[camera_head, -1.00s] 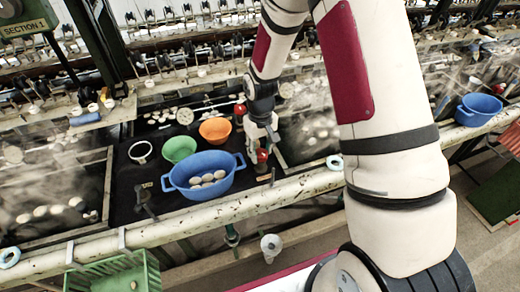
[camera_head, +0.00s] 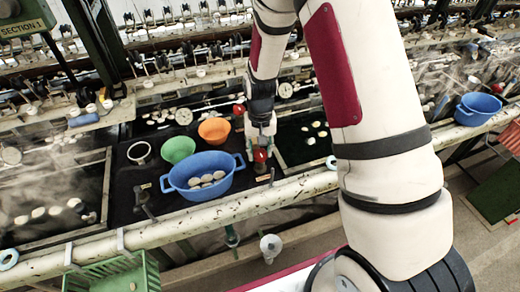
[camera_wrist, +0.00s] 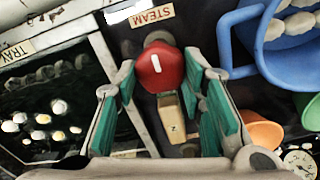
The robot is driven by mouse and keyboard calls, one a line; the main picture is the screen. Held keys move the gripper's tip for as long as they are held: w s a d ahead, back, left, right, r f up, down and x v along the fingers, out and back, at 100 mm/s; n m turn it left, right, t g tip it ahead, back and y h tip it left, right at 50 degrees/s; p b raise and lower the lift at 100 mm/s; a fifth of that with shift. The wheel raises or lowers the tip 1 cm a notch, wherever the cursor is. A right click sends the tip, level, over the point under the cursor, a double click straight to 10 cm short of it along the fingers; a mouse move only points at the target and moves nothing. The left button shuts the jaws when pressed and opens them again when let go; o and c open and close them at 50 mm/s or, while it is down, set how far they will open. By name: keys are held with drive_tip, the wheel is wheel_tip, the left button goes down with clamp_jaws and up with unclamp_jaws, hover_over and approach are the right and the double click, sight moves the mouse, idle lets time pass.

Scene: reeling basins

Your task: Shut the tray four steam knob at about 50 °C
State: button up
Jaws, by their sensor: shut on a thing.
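The red steam knob (camera_wrist: 158,68) has a white mark and sits beside a STEAM label (camera_wrist: 150,15) in the wrist view. My gripper (camera_wrist: 163,72) is shut on this knob, its fingertips on either side. In the head view the red knob (camera_head: 261,155) shows just below my gripper (camera_head: 262,138), right of the blue basin. The tray (camera_head: 308,138) beside it holds dark water with several pale cocoons and shows no steam. A round dial (camera_wrist: 300,162) is at the lower right corner of the wrist view; its reading is too small to tell.
A blue basin (camera_head: 203,176) with cocoons stands close left of my gripper, with green (camera_head: 178,149) and orange (camera_head: 214,131) bowls behind it. Another red knob (camera_head: 239,109) is farther back. A pale pipe (camera_head: 225,211) runs along the front edge.

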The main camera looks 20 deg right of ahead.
sight(260, 152)
drive_tip(key=o, duration=1.1)
drive_tip(key=shift+o, duration=0.2)
drive_tip(key=shift+r, duration=0.1)
wheel_tip(260, 152, up, 12)
